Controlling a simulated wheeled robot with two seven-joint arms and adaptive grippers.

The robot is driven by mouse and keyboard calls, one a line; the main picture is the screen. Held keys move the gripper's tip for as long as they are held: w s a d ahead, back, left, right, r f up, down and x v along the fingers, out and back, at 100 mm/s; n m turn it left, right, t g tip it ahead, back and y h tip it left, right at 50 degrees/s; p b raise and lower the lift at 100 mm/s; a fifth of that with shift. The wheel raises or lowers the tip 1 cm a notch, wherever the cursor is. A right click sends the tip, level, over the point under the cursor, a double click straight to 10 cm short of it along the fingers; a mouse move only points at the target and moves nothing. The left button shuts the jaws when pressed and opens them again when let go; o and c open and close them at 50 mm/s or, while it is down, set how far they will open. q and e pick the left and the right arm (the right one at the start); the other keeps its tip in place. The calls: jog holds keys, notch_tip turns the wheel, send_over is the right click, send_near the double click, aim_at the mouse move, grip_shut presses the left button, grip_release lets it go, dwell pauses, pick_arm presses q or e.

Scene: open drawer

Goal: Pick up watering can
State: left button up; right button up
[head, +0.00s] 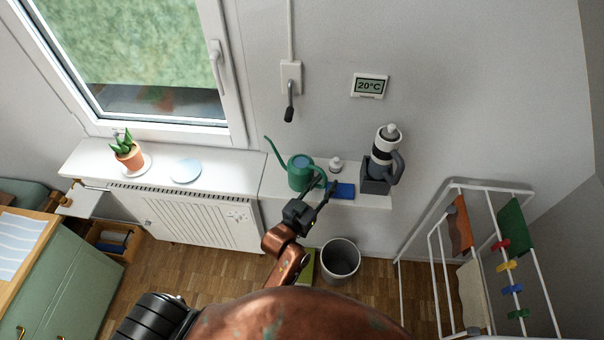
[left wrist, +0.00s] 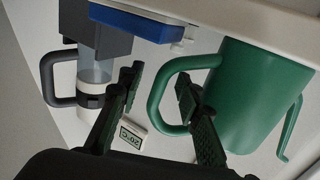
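The green watering can (head: 299,178) stands on the white shelf, with its spout toward the upper left and its handle on the right. My left gripper (head: 325,190) is just to the right of it at the handle. In the left wrist view, which appears upside down, the can (left wrist: 247,98) is at the right. The open fingers of my left gripper (left wrist: 160,100) lie on either side of the handle's outer part, one finger appearing within the loop. Contact cannot be told. My right gripper is not in view.
A blue block-like object (head: 343,190) lies close beside the gripper on the shelf. A dark grey appliance with a handled jug (head: 378,172) stands further right, and a small white item (head: 336,164) behind. A bin (head: 341,262) and drying rack (head: 461,187) stand below and right.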

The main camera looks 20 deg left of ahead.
pick_arm(q)
jog(key=shift+c, duration=0.3)
grip_shut()
jog(key=shift+r, duration=0.15)
dwell(0.3)
